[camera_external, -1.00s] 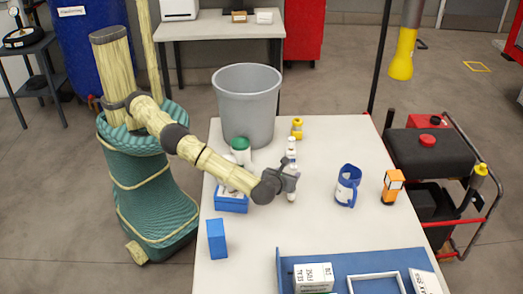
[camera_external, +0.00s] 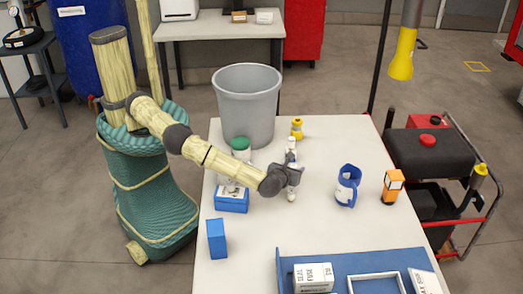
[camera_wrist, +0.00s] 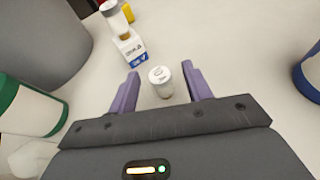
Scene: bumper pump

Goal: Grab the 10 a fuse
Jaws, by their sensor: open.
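My gripper (camera_external: 290,176) is open and low over the white table. In the wrist view its two purple fingers (camera_wrist: 161,76) stand on either side of a small upright white cylinder with a pale round top (camera_wrist: 160,79), which looks like a fuse. The fingers appear apart from it. Its print is too small to read, so I cannot tell its rating. In the external view its lower end (camera_external: 291,196) shows just under my gripper, which hides the rest.
A grey bin (camera_external: 247,105) and a green-lidded white container (camera_wrist: 30,108) stand to the left. A blue box (camera_external: 231,203) is left of my gripper. The table between gripper and mug is clear.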

